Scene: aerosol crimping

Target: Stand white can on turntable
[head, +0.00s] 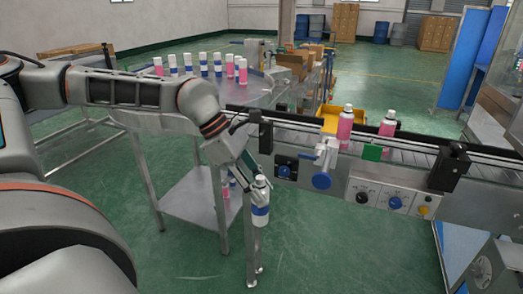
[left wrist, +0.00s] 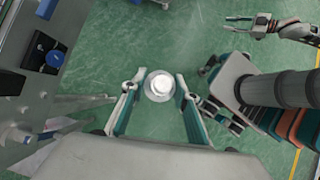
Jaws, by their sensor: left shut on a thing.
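A white can with a blue band (head: 260,213) is held upright in my left gripper (head: 254,178), clear of the floor and in front of a table leg. In the left wrist view the can (left wrist: 159,86) shows from above, its round white top between the two fingers of my left gripper (left wrist: 157,88). My right gripper (left wrist: 238,24) shows small at the top right of that view, its fingers apart with nothing visible between them.
A conveyor (head: 420,150) runs at the right with two pink bottles (head: 345,122) on it and a control panel (head: 380,195) on its side. A steel table (head: 190,100) behind my left arm carries several pink and blue-banded cans. Green floor is open below.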

